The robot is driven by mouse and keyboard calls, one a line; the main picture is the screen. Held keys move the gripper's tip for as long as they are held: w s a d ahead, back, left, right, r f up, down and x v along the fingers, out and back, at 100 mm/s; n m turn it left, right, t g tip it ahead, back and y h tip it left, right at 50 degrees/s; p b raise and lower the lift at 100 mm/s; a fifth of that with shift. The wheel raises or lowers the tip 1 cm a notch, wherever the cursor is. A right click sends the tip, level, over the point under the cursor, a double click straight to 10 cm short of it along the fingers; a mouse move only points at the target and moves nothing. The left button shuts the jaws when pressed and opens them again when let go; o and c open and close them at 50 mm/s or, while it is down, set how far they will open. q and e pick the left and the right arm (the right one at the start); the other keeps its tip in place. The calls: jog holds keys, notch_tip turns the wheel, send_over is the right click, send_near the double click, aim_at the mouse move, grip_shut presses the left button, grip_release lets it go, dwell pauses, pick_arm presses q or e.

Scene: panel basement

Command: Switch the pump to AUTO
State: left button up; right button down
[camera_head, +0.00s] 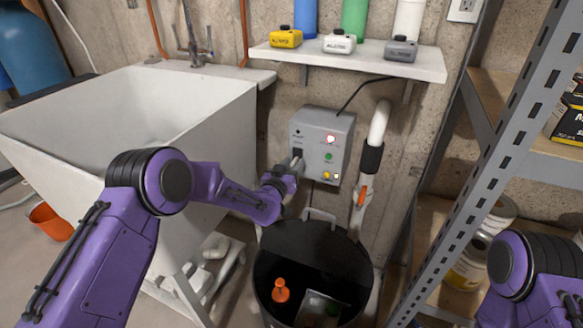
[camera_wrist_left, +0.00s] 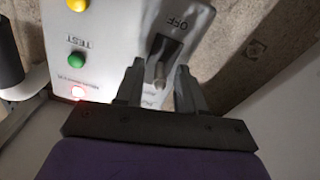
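The grey pump control box (camera_head: 322,145) is mounted on the wall above the dark sump pit (camera_head: 312,275). Its red lamp (camera_head: 330,139) is lit, above a green button (camera_head: 328,156) and a yellow one. My left gripper (camera_head: 295,165) is at the box's left side, over the switch. In the left wrist view the picture is upside down; the fingers (camera_wrist_left: 158,85) are apart, with the toggle lever (camera_wrist_left: 157,68) between them. Whether they touch it I cannot tell. An OFF label (camera_wrist_left: 170,22) shows beyond the lever; text near the fingers is partly hidden. My right gripper is out of view.
A shelf (camera_head: 350,60) with bottles and small containers hangs above the box. A white pipe (camera_head: 375,135) with an orange-handled valve runs beside it at right. A sink (camera_head: 150,110) stands left, a metal rack (camera_head: 485,150) right.

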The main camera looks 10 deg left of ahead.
pick_arm(q)
grip_shut()
notch_tip(320, 180, up, 3)
jog(key=g+y+p, duration=0.1)
jog(key=g+p, duration=0.3)
jog(key=p, duration=0.5)
jog(key=shift+w+f, duration=0.15)
jog(key=shift+f+g+p, duration=0.3)
jog(key=shift+g+p, duration=0.35)
jog(key=shift+g, duration=0.05)
grip_release()
jog(key=p+v, duration=0.1)
jog(key=v, duration=0.9)
